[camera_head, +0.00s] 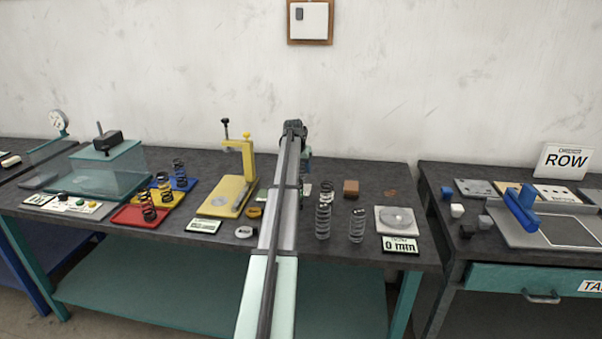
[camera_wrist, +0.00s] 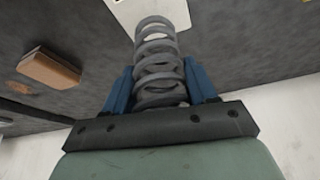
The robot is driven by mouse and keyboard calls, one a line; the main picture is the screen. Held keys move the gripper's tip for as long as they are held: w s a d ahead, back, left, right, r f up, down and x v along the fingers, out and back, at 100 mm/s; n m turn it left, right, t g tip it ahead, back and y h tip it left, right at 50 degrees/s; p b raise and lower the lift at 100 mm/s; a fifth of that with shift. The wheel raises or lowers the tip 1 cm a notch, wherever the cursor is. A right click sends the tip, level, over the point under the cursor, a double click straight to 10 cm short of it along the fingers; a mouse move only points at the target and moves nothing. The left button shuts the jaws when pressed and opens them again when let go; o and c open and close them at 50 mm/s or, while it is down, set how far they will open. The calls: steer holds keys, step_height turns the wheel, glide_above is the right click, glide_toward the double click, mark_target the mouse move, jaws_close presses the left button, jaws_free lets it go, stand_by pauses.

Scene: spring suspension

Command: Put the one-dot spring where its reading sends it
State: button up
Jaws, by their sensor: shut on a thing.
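In the wrist view my gripper (camera_wrist: 160,78) is shut on a grey coil spring (camera_wrist: 158,48), with one blue finger on each side of it. I cannot make out dots on this spring. In the head view my arm hides the gripper and the held spring. Three grey springs stand on the table right of the arm: a tall one (camera_head: 323,218), a shorter one (camera_head: 357,226) and one behind (camera_head: 326,188). Dark springs stand on a red tray (camera_head: 127,216), a yellow tray (camera_head: 172,202) and a blue tray (camera_head: 190,184) at left. A display (camera_head: 400,245) reads 0 mm.
A round plate on a white base (camera_head: 381,229) is at the right. A brown block (camera_head: 351,187) lies behind the springs. A clear-walled teal rig (camera_head: 108,178) stands far left.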

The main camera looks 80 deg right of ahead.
steer(key=shift+f, duration=1.15)
steer(key=shift+f, duration=0.15)
steer(key=o, duration=1.2)
steer(key=v, duration=1.2)
steer(key=shift+d, duration=0.1)
